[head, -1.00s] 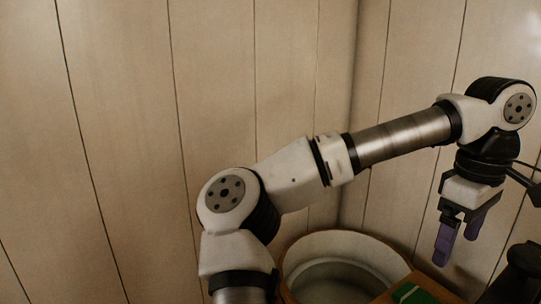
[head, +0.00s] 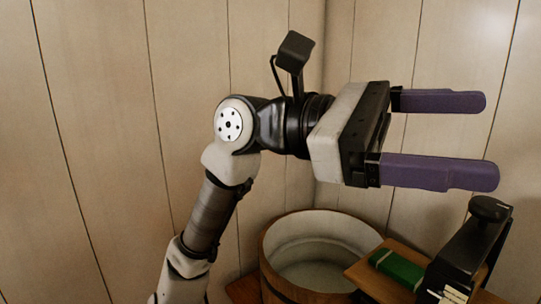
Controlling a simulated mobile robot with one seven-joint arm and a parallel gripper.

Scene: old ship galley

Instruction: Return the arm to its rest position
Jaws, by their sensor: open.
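My gripper (head: 488,138) is in the upper right of the head view, pointing to the right. Its two purple fingers are wide apart with nothing between them. My arm (head: 212,208) rises from the lower left, bends at a joint with a white cap, and carries the gripper out level. The gripper is above and apart from the things below it. My arm's base is out of the picture.
A round wooden tub (head: 275,268) with a pale inside stands below the gripper. To its right, a green block (head: 398,268) lies on a wooden board (head: 362,277). A black device (head: 470,248) stands at the lower right. Panelled walls (head: 90,120) close off the back.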

